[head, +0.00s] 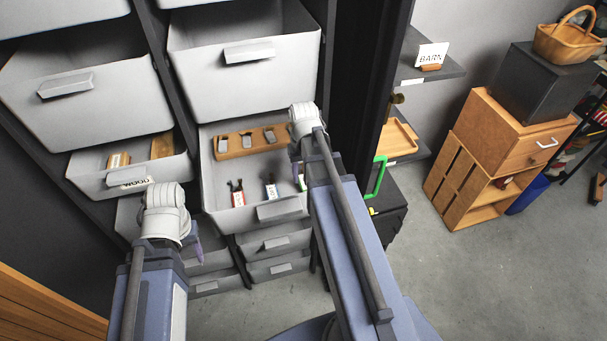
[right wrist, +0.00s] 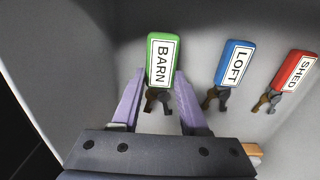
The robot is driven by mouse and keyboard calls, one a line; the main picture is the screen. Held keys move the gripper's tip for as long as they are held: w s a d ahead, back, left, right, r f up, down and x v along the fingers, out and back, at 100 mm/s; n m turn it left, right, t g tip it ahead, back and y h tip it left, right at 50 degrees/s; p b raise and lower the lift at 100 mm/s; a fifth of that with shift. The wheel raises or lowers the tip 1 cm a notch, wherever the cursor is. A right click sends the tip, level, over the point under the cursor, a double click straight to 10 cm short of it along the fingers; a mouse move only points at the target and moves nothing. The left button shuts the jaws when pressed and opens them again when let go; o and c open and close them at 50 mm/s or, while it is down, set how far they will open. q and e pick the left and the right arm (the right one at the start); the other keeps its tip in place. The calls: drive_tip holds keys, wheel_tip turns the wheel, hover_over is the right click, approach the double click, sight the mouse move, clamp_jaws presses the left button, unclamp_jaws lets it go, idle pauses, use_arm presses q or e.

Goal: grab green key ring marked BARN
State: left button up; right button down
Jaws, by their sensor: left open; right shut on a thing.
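The green key ring marked BARN (right wrist: 161,60) hangs between the purple fingers of my right gripper (right wrist: 160,82), in the right wrist view. The fingers are shut on it, and its dark keys show between them. In the head view only a sliver of the green tag (head: 301,183) shows past my right arm, inside the open drawer (head: 222,217). A blue key ring marked LOFT (right wrist: 234,62) and a red one marked SHED (right wrist: 293,72) sit to its right in the wrist view. My left gripper (head: 197,240) is open, mostly hidden behind its wrist, in front of the lower drawers.
A wooden block with metal pieces (head: 248,142) lies at the drawer's back. A drawer labelled WOOD (head: 95,180) is open at left. A BARN sign (head: 432,55) stands on a shelf at right. Other open grey bins (head: 245,75) overhang above.

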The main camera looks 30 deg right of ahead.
wheel_tip(320, 180, up, 8)
drive_tip(key=p, duration=0.7)
drive_tip(key=shift+r, duration=0.2)
drive_tip(key=shift+f, duration=0.1)
